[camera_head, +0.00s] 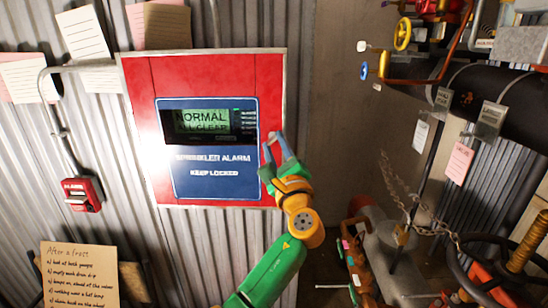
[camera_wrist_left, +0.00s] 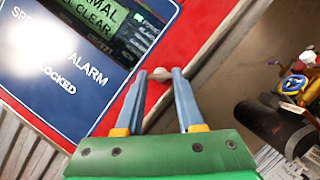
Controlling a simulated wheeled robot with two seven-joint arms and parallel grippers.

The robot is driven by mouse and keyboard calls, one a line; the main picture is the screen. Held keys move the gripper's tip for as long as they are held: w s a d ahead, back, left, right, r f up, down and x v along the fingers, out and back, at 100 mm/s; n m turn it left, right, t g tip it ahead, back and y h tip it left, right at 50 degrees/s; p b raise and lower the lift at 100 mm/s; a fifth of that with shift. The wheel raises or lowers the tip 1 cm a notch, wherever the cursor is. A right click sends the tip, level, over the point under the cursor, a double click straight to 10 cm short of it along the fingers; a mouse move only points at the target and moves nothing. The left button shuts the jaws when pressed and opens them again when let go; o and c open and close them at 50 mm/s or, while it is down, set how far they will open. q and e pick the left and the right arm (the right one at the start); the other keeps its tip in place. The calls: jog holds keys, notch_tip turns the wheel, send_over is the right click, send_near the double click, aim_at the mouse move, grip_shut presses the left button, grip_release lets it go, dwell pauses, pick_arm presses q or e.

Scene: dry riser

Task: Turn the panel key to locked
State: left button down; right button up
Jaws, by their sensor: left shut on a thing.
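The red alarm panel (camera_head: 219,83) is on the corrugated wall. Its blue plate (camera_head: 192,187) reads "SPRINKLER ALARM KEEP LOCKED", and its green display (camera_head: 202,121) reads "NORMAL ALL CLEAR". My left gripper (camera_head: 275,140) is at the panel's right edge. In the head view the key is hidden. My right gripper is out of view.
A small red alarm box (camera_head: 82,194) is on the wall at left, with conduit above it. A handwritten note (camera_head: 80,275) is at lower left. Pipes, valve wheels (camera_head: 402,34), tags and a chain (camera_head: 408,205) crowd the right side.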

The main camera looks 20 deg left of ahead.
pick_arm(q)
jog(key=shift+d+n+g+b, duration=0.1)
jog(key=shift+n+g+b, duration=0.3)
jog(key=shift+n, duration=0.8)
jog(key=n+g, duration=0.1)
jog(key=n, duration=0.2)
jog(key=shift+r+y, duration=0.2)
jog(key=shift+y, duration=0.2)
jog(key=shift+r+n+g+h+p, duration=0.1)
jog(key=shift+n+g+h+p, duration=0.25)
jog(key=shift+n, duration=0.85)
jog(key=shift+r+n+g+h+p, duration=0.1)
jog(key=shift+n+g+p, duration=0.15)
jog(key=shift+n+g, duration=0.65)
jog(key=shift+n+t, duration=0.25)
jog(key=shift+n, duration=0.15)
jog(key=c, duration=0.5)
grip_release()
jog(key=shift+w+f, duration=0.1)
